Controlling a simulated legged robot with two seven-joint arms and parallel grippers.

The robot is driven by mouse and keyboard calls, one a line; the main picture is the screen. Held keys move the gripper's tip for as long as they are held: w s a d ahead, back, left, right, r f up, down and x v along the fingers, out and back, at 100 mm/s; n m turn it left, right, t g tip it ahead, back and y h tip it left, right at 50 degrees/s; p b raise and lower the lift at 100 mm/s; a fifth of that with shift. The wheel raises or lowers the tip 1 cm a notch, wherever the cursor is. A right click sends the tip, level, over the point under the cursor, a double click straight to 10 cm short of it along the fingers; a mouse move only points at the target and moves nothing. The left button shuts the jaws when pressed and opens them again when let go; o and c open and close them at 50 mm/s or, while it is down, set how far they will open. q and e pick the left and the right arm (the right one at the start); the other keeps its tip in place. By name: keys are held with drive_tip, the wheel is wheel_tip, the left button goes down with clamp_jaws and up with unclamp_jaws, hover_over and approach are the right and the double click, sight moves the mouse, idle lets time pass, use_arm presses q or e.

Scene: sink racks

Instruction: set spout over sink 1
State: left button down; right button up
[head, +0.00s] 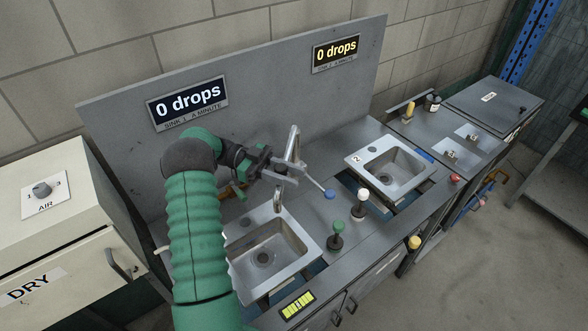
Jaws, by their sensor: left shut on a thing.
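My left gripper (272,168), on the green arm, is shut on the grey metal spout (292,147) at the back of the counter. The jaws partly hide where they meet it. A bent nozzle end (278,198) points down and shows near the back rim of sink 1 (298,235) in the picture. A thin rod with a blue tip (330,194) reaches out to the right of the spout. Sink 1 has a square steel basin with a drain, and my arm covers its left side. My right gripper is not in view.
Sink 2 (364,171) lies to the right. A green knob (337,227) and a white knob (359,197) stand between the sinks. A grey backboard (260,60) with two "0 drops" displays rises behind. A cream DRY cabinet (60,235) stands at the left.

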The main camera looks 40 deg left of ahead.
use_arm(q)
drive_tip(key=shift+s+a, duration=0.15)
drive_tip(key=shift+a, duration=0.05)
idle(0.3)
drive_tip(key=c, duration=1.3)
unclamp_jaws()
drive_tip(key=shift+o, duration=1.2)
drive_tip(key=shift+a, duration=0.15)
